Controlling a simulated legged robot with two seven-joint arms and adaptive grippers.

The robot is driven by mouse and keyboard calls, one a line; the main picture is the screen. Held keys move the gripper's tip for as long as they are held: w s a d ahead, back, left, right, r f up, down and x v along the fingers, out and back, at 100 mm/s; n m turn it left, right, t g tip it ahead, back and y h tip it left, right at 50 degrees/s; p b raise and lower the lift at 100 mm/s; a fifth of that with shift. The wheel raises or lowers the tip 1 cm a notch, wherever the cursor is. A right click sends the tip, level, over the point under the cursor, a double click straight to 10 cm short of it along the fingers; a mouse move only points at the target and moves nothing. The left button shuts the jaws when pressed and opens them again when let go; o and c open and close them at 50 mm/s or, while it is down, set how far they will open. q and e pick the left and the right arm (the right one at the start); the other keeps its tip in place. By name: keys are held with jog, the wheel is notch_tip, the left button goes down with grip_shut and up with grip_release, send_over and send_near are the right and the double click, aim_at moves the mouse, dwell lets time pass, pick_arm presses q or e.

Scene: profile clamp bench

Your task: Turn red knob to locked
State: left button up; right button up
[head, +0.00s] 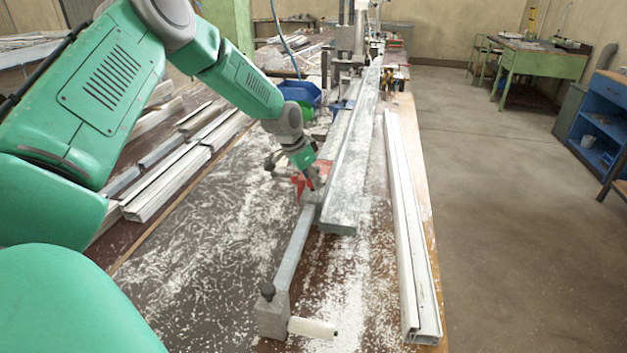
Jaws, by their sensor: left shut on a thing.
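The red knob (298,182) sits on the clamp bench beside the long grey metal profile rail (345,190), near the middle of the head view. My left gripper (311,186) reaches down to it from the upper left and is shut on it. The gripper partly covers the knob, so its exact angle and any locked marking cannot be made out. My right gripper is not in view.
A grey bar (293,250) with a black knob and a pale handle (313,328) extends toward the front. White profiles (408,240) lie on the right, more (180,170) on the left. Blue bins (300,92) stand behind. Shavings cover the bench.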

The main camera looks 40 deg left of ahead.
pick_arm(q)
jog(key=o, duration=1)
jog(key=shift+a, duration=0.1)
jog(key=shift+o, duration=0.6)
jog(key=shift+a, duration=0.1)
jog(key=v, duration=1.1)
jog(key=shift+s+a+r, duration=0.25)
jog(key=shift+r, duration=0.05)
